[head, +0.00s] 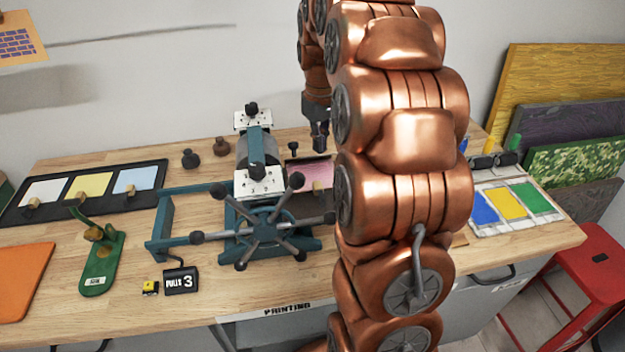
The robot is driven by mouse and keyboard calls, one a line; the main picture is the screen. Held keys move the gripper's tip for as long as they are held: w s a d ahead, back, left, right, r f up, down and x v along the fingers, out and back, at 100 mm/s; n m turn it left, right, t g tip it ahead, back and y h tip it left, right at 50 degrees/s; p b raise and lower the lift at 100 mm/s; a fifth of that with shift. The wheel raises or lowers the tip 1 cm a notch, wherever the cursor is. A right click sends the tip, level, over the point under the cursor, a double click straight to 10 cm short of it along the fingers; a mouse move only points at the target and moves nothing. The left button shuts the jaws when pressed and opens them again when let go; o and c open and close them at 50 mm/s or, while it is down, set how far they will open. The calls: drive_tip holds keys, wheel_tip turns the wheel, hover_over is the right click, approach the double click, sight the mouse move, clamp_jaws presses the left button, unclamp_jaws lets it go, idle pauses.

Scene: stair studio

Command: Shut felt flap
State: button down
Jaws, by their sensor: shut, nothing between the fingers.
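A pinkish flat piece (309,173), which may be the felt flap, shows just right of the press roller; my arm hides its right part, and I cannot tell whether it is raised or flat. The teal press (255,143) stands mid-table, with white-capped ends and a spoked hand wheel (264,223) at its front. My gripper (320,143) is small in the head view, pointing down behind and just above the pink piece. Its fingers are together with nothing between them. I see no clear contact with the pink piece.
My copper arm covers the table right of the press. Two dark weights (190,159) stand behind. A colour tray (490,222) lies right.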

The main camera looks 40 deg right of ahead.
sight(322, 177)
drive_tip(key=shift+s+a+f+b, duration=0.25)
drive_tip(key=shift+s+f+b, duration=0.25)
drive_tip(key=shift+f, duration=0.15)
drive_tip(key=shift+s+a+f+b, duration=0.25)
drive_tip(key=shift+s+f+b, duration=0.25)
drive_tip(key=shift+f, duration=0.15)
drive_tip(key=shift+s+a+f+b, duration=0.1)
drive_tip(key=shift+s+f+b, duration=0.15)
drive_tip(key=shift+f+b, duration=0.3)
drive_tip(key=shift+f, duration=0.2)
drive_tip(key=shift+s+a+f+b, duration=0.15)
drive_tip(key=shift+f+b, duration=0.2)
drive_tip(key=shift+f, duration=0.25)
drive_tip(key=shift+s+f, duration=0.1)
drive_tip(key=shift+f, duration=0.15)
drive_tip(key=shift+r, duration=0.1)
drive_tip(key=shift+r+p, duration=0.75)
drive_tip(key=shift+r, duration=2.8)
